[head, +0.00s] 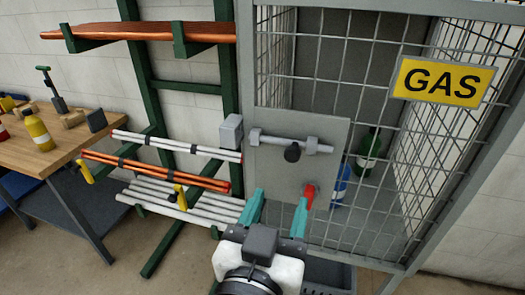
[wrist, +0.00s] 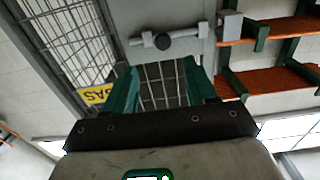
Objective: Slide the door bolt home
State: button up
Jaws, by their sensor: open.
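The grey door bolt (head: 275,139) lies level across two brackets on a grey plate (head: 275,170) on the mesh cage door. Its black knob (head: 292,153) hangs near mid-bar. A grey keeper box (head: 231,131) is just left of the bar's left end, apparently with a narrow gap. My gripper (head: 276,205) is open and empty, its teal fingers below the knob and apart from it. In the wrist view, upside down, the bolt (wrist: 183,35), knob (wrist: 162,42) and keeper box (wrist: 231,24) show beyond my spread fingers (wrist: 160,85).
A red part (head: 309,193) shows beside my right finger. A yellow GAS sign (head: 443,82) hangs on the cage, with blue (head: 340,184) and green (head: 369,150) cylinders inside. Left are a green rack (head: 148,80) with protruding pipes and a bench (head: 50,158).

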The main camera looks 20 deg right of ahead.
aim_at(291, 156)
jog(key=p+x, duration=0.1)
jog(key=x, duration=0.6)
jog(key=p+x, duration=0.1)
jog(key=x, duration=0.2)
jog(key=shift+w+r+p, duration=0.3)
jog(key=shift+w+r, duration=0.1)
grip_shut()
